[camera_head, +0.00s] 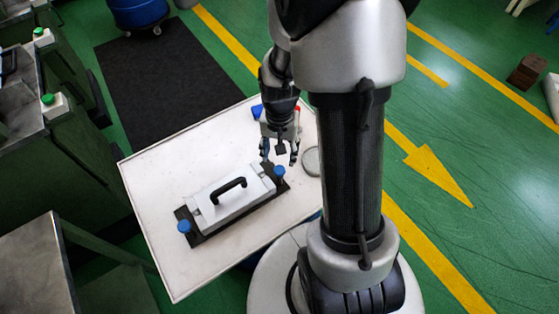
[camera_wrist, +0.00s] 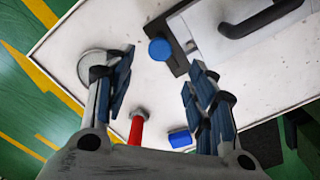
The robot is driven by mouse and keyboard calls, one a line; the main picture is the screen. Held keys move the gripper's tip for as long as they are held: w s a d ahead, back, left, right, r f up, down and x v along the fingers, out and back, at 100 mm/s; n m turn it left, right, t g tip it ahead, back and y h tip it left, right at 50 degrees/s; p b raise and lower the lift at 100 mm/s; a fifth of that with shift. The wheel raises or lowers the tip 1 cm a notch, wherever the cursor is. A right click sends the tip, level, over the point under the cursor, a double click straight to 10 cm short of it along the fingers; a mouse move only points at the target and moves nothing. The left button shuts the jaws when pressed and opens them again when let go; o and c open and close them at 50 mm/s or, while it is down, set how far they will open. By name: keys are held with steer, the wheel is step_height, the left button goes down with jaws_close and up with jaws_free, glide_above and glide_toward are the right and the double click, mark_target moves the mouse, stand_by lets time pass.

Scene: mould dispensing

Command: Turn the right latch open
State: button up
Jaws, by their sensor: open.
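The mould is a light grey box (camera_head: 232,196) with a black handle, on a dark base plate on the white table. The right latch has a round blue knob (camera_head: 279,170) at the plate's right end; it also shows in the wrist view (camera_wrist: 160,49). The left latch's blue knob (camera_head: 184,227) is at the other end. My gripper (camera_head: 279,160) is open and empty, pointing down close to the right knob. In the wrist view the fingertips (camera_wrist: 161,60) lie either side of the knob's line of sight. I cannot tell whether they reach its height.
The white table (camera_head: 150,170) has free room left of the mould. A round grey disc (camera_head: 311,160) lies right of my gripper. A blue block (camera_wrist: 180,139) and a red cylindrical object (camera_wrist: 136,128) are on the table behind my gripper. Green machines (camera_head: 80,150) stand at left.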

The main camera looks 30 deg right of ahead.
steer(key=shift+r, duration=1.9)
steer(key=s+a+r+n+t, duration=0.2)
steer(key=s+a+r+n, duration=0.2)
steer(key=s+r, duration=0.3)
steer(key=s+a+r+n+t, duration=0.2)
steer(key=s+a+r+n, duration=0.2)
steer(key=r, duration=0.8)
steer(key=s+a, duration=0.2)
steer(key=shift+s+a+r+n+t, duration=0.25)
steer(key=shift+s+a+n+t, duration=0.05)
steer(key=shift+s+a+n, duration=0.1)
